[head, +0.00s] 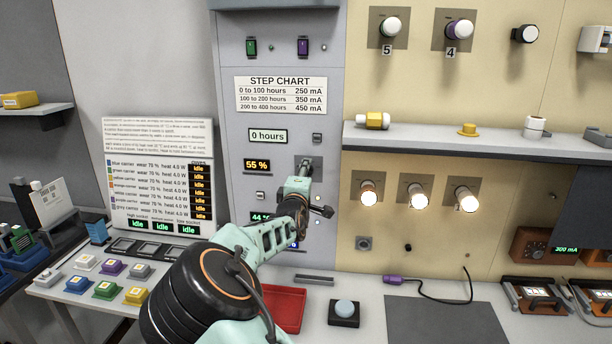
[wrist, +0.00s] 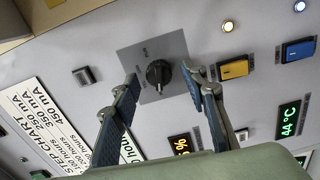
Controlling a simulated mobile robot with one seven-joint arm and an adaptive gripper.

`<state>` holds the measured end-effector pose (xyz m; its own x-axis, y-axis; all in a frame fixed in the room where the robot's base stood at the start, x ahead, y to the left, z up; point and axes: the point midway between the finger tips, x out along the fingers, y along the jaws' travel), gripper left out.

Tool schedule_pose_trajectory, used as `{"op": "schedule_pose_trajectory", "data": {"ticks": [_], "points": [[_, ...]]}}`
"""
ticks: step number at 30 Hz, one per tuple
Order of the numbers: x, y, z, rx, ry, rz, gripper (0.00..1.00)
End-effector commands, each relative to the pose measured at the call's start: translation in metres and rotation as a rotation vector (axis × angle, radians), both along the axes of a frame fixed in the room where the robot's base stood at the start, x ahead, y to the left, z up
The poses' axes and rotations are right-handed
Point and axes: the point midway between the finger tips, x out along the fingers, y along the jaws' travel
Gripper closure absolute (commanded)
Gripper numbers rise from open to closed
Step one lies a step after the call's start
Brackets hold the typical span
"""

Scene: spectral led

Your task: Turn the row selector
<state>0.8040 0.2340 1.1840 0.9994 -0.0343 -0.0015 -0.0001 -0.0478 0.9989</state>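A black rotary knob (wrist: 158,75), which I take to be the row selector, sits on a square grey plate (wrist: 148,54) on the panel in the wrist view. Its plate label is too small to read. My gripper (wrist: 161,72) is open, with one blue-padded finger on each side of the knob and a visible gap to each. In the head view my gripper (head: 303,178) is at the grey panel, in front of the plate (head: 313,163), and mostly hides the knob. I cannot tell whether the fingertips reach around it.
A yellow button (wrist: 234,69) and a blue button (wrist: 298,49) are right of the knob in the wrist view. The "55 %" display (head: 257,166) and step chart (head: 281,95) are nearby. A shelf (head: 470,143) juts out to the right. A red tray (head: 287,309) lies below.

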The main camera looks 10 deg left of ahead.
Motion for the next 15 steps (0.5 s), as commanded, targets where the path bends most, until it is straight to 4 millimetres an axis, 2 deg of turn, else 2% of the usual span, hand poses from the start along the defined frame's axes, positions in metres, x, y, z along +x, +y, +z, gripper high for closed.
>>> {"op": "schedule_pose_trajectory", "data": {"ticks": [9, 15], "points": [[-0.002, 0.001, 0.001, 0.002, -0.001, 0.001, 0.59], [-0.024, 0.002, 0.001, 0.003, -0.001, 0.002, 0.59]]}}
